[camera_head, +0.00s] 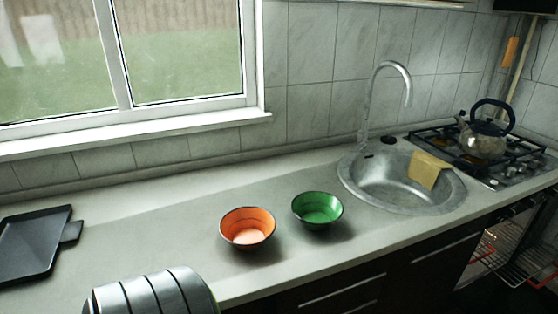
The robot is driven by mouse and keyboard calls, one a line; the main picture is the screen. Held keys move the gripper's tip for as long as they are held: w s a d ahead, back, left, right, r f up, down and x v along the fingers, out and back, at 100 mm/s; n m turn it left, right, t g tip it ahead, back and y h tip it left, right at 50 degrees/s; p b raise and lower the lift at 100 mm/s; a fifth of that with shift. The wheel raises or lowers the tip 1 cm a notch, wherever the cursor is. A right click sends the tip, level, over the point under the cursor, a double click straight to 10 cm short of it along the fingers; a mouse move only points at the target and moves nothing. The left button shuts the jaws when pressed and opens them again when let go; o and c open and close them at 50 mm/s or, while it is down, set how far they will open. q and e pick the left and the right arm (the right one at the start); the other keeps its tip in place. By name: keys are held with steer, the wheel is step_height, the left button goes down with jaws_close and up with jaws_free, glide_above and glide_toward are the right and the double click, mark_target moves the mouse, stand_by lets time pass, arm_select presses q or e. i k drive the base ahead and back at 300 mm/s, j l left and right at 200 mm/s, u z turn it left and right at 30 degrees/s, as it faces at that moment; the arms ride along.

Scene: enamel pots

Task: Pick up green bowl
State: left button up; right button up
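A green bowl (318,210) with a dark rim stands upright and empty on the grey counter (150,240), near the middle of the head view. An orange bowl (247,229) with a dark rim stands just to its left, close beside it and also empty. Neither of my grippers shows in this view, so I see nothing holding the green bowl.
A round metal sink (385,196) with a tall tap and a yellow cloth (427,170) lies right of the bowls. A kettle (484,137) stands on the gas hob behind it. A dark tray (32,245) lies far left. A striped metallic rounded object (155,296) is at the bottom.

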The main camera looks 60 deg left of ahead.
mark_target(316, 211)
steer(key=u, duration=1.5)
steer(key=i+l, duration=0.1)
steer(key=l, duration=0.2)
steer(key=i+l+u, duration=0.15)
steer(key=l, duration=0.5)
steer(key=u, duration=0.05)
